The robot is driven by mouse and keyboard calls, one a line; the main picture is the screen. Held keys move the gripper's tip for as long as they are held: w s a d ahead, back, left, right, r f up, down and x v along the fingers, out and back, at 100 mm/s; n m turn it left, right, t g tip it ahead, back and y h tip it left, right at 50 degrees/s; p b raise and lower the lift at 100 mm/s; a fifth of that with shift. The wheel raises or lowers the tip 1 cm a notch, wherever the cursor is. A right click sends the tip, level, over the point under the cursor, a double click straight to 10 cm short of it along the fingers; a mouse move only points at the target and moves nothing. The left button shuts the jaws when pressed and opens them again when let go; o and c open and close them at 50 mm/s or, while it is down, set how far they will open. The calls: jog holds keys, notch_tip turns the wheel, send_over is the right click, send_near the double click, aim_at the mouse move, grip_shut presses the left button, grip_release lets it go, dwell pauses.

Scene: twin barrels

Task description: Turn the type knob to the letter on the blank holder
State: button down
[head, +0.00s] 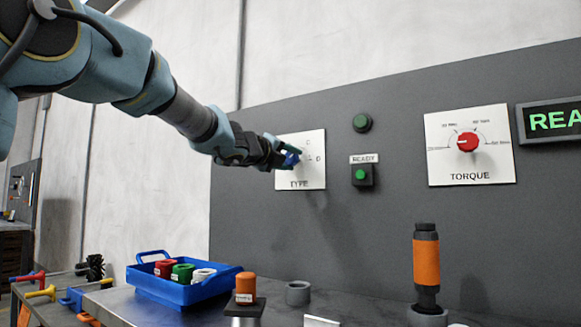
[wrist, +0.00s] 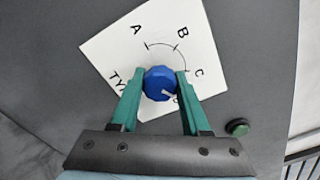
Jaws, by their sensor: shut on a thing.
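The type knob (wrist: 160,84) is blue and faceted, on a white plate (wrist: 110,50) lettered A, B and C in the wrist view. A further letter is partly hidden by the right finger; the head view shows a D at the plate's right. The knob's white mark points to the lower right in the wrist view, towards that partly hidden letter. My gripper (head: 287,157) has its green fingers shut on the knob's two sides. An orange blank (head: 246,283) with a small white label sits on a dark holder (head: 257,308); the label is too small to read.
A blue tray (head: 190,293) holds red, green and white pieces on the bench. Right of the type plate are a green lamp (head: 362,123), a green button (head: 361,175) and the torque plate with a red knob (head: 467,141). A black-and-orange tool (head: 427,262) stands upright in front.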

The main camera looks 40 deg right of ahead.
jog(key=m+b, duration=0.2)
jog(key=m, duration=0.4)
jog(key=shift+f+b, duration=0.1)
jog(key=shift+b, duration=0.2)
jog(key=shift+m, duration=0.3)
jog(key=shift+c, duration=1.9)
grip_release()
jog(key=b+v, duration=0.1)
jog(key=v, duration=0.9)
jog(key=shift+a, duration=0.4)
jog(key=shift+s, duration=0.1)
